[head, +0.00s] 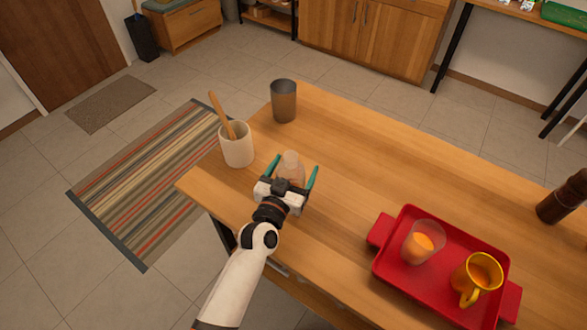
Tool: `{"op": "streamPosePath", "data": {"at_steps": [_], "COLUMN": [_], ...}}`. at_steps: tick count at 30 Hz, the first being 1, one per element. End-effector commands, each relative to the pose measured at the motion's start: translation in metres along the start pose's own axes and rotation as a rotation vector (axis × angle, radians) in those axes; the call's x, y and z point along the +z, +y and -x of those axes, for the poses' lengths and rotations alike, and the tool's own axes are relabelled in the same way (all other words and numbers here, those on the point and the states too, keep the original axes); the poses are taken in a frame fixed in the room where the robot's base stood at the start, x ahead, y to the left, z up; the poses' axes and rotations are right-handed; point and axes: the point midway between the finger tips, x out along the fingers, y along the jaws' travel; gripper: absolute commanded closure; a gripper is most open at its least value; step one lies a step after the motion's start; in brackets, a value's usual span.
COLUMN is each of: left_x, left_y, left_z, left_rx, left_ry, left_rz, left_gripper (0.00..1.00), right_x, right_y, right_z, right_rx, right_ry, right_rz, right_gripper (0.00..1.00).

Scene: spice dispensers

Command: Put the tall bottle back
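A pale, see-through bottle (291,165) with a beige top stands on the wooden table, near its left end. My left gripper (293,171) is at this bottle, with one teal finger on each side of it. The fingers are spread wide, and a gap seems to show at the right finger. The gripper's body hides the bottle's lower part. A dark brown bottle-like object (563,198) is at the right edge of the view, partly cut off. I cannot tell which of the two is the tall bottle. My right gripper is not in view.
A white cup (236,150) with a wooden utensil and a grey tumbler (284,106) stand beyond the gripper. A red tray (393,271) at the right front holds a clear glass (421,246) and a yellow mug (476,284). The table's middle is clear.

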Motion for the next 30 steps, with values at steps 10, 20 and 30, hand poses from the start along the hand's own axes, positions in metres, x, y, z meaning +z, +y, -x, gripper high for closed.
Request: {"op": "streamPosePath", "data": {"at_steps": [10, 20, 30], "left_x": [0.003, 0.001, 0.002], "left_y": [0.0, 0.0, 0.0], "left_z": [0.004, 0.07, 0.117], "left_rx": [0.0, -0.001, 0.0], "left_ry": [0.001, 0.002, 0.0], "left_rz": [0.001, -0.002, 0.0], "left_gripper": [0.18, 0.18, 0.18], "right_x": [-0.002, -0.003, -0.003], "right_y": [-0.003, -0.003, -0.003], "right_z": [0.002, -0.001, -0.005], "right_rx": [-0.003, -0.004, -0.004], "right_ry": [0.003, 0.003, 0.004], "right_rz": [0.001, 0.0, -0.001], "right_gripper": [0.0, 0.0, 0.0]}}
